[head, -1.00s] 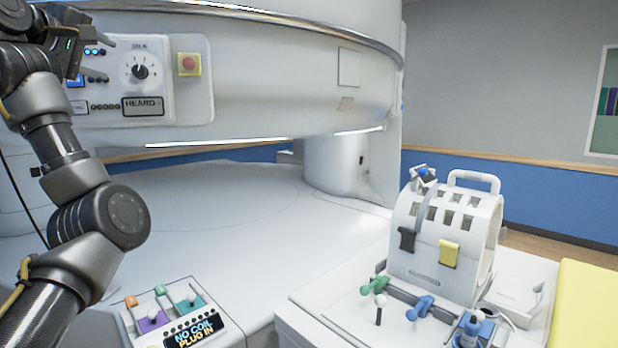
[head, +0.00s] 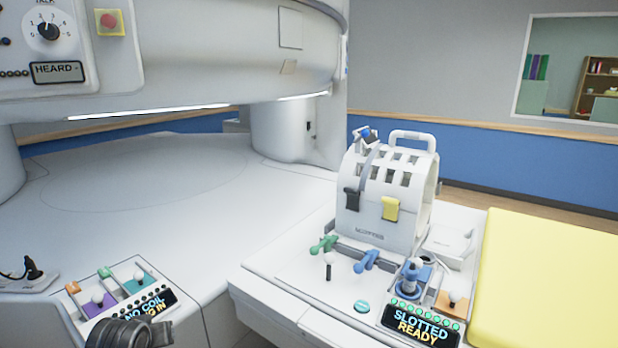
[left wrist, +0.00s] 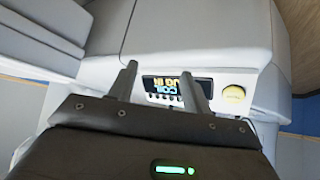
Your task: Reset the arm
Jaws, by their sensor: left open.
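In the head view only a dark rounded part of my left arm shows at the bottom edge, over the corner of the "NO COIL" panel (head: 150,304). In the left wrist view my left gripper (left wrist: 163,78) has its two fingers apart with nothing between them. Beyond the fingers that view shows a dark display (left wrist: 176,84) with lit letters and a round yellowish knob (left wrist: 234,94). My right arm and gripper are not in view.
The white slotted coil (head: 385,215) stands on the right bench, with green and blue levers before it. A "SLOTTED READY" panel (head: 417,325) and a yellow pad (head: 540,280) lie nearby. The white magnet bed (head: 150,180) is clear. A control panel (head: 60,45) is upper left.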

